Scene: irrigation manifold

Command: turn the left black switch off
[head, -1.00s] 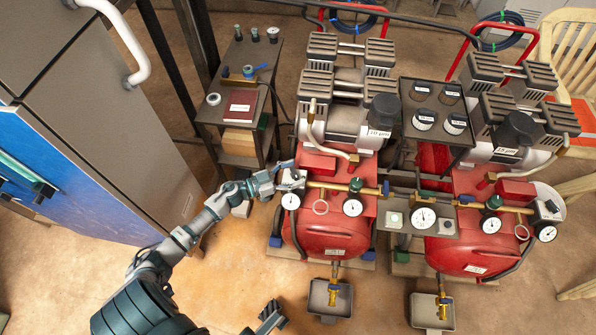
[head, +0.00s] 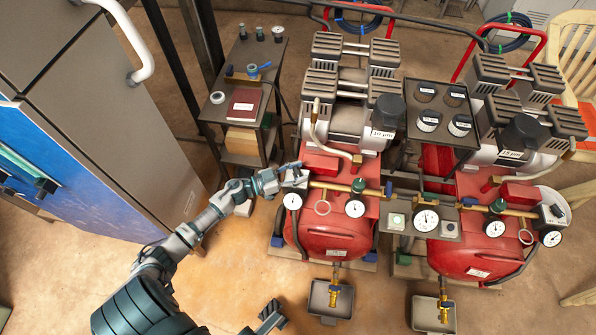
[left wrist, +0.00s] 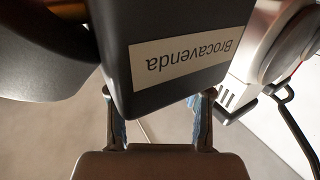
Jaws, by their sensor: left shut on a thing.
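The left black switch shows large in the left wrist view as a dark block (left wrist: 180,88) with a pale label reading "Brocavenda", upside down. My left gripper (left wrist: 160,118) has one finger on each side of the block's near end and is shut on it. In the head view my left gripper (head: 291,176) is at the left end of the left red compressor's (head: 325,232) brass pipe, above a round gauge (head: 293,201). It largely hides the switch there, so the switch's position cannot be told. Part of my right gripper (head: 268,317) shows at the bottom edge.
A second red compressor (head: 478,256) with a similar switch box (head: 552,215) stands to the right. A panel (head: 430,219) with a gauge and buttons sits between them. A dark shelf (head: 249,65) and a grey cabinet (head: 130,110) stand left. The floor in front is mostly clear.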

